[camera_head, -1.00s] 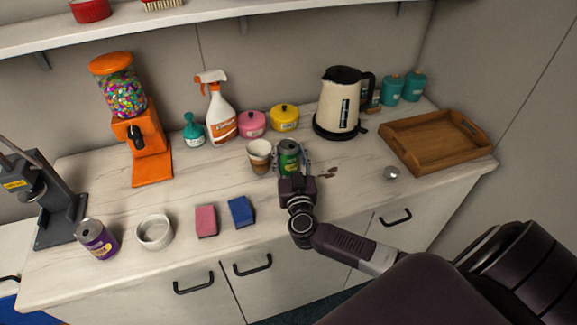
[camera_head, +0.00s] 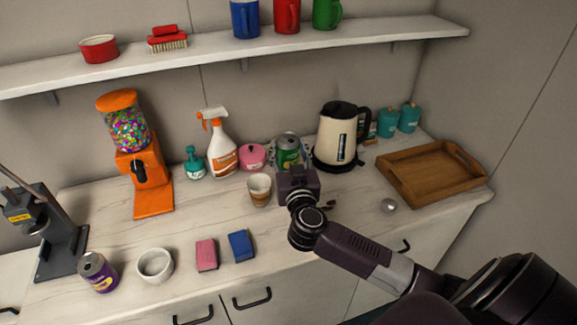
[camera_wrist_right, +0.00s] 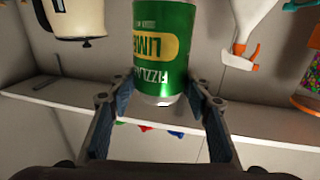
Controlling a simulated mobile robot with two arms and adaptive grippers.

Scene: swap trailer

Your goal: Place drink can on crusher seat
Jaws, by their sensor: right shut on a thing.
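A green lime drink can (camera_head: 289,149) is held upright by my right gripper (camera_head: 291,163), above the counter. The right wrist view shows the can (camera_wrist_right: 163,45) between the two fingers (camera_wrist_right: 155,95), inverted in that picture. A grey can crusher (camera_head: 60,250) with a yellow label and a lever stands at the counter's far left, well away from the held can. Its seat is too small to make out clearly. A purple drink can (camera_head: 98,272) stands just right of the crusher. My left gripper is not in view.
A paper cup (camera_head: 259,190), spray bottle (camera_head: 221,155) and kettle (camera_head: 338,138) stand near the held can. A white bowl (camera_head: 155,265), pink sponge (camera_head: 206,254) and blue sponge (camera_head: 241,245) line the front. An orange candy dispenser (camera_head: 152,200) stands right of the crusher. A shelf (camera_head: 215,62) hangs above.

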